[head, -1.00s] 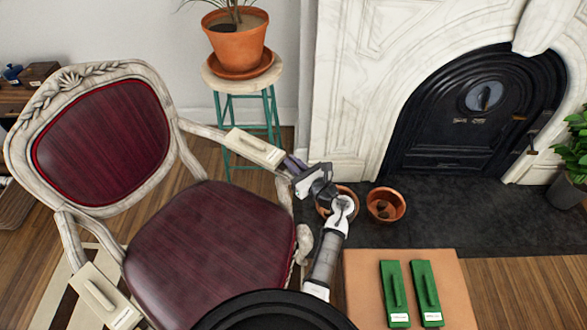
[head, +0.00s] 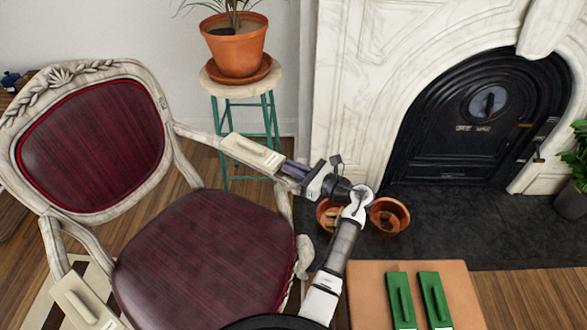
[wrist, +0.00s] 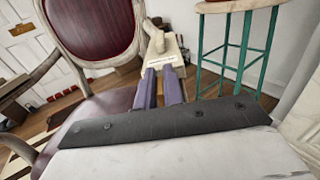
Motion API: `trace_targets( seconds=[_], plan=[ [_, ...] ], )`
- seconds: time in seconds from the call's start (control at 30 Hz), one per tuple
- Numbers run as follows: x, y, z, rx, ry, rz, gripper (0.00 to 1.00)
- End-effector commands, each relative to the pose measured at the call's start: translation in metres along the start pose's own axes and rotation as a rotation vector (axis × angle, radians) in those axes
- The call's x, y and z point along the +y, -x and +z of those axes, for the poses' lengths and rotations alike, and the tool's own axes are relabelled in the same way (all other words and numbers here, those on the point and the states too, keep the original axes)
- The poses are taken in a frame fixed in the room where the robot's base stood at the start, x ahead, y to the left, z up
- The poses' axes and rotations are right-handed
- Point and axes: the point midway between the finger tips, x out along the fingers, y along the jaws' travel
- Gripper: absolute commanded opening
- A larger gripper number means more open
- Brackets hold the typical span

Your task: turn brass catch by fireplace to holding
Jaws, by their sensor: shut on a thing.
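The black arched fireplace door (head: 470,120) is at the right of the head view, in a pale marble surround. A small brass-coloured fitting (head: 539,156) sits at the arch's right edge; its position is too small to read. My gripper (head: 288,168) is far left of it, at the chair's right armrest. Its purple fingers (wrist: 159,88) are shut on the near end of a cream handled block (head: 252,153), which lies along the armrest. The block also shows beyond the fingers in the wrist view (wrist: 173,52). The exact contact is hard to see.
The red chair (head: 205,255) fills the left, with another cream block (head: 85,303) on its left armrest. A stool (head: 241,90) bears a potted plant. Terracotta pots (head: 389,216) stand on the dark hearth. Green handled blocks (head: 402,300) lie on a tan mat (head: 368,300).

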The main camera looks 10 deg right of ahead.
Motion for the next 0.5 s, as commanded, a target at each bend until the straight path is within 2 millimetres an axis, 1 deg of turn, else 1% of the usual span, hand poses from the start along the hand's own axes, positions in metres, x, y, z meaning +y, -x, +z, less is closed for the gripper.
trace_targets(
  seconds=[0.1, 0.13, 0.27, 0.5],
  plan=[
    [0.0001, -0.0006, 0.0005, -0.001, 0.001, 0.001, 0.0],
    [0.0001, -0.0006, 0.0005, -0.001, 0.001, 0.001, 0.13],
    [0.0001, -0.0006, 0.0005, -0.001, 0.001, 0.0, 0.3],
    [0.0001, -0.0004, 0.0003, -0.001, 0.001, 0.0, 0.31]
  ],
)
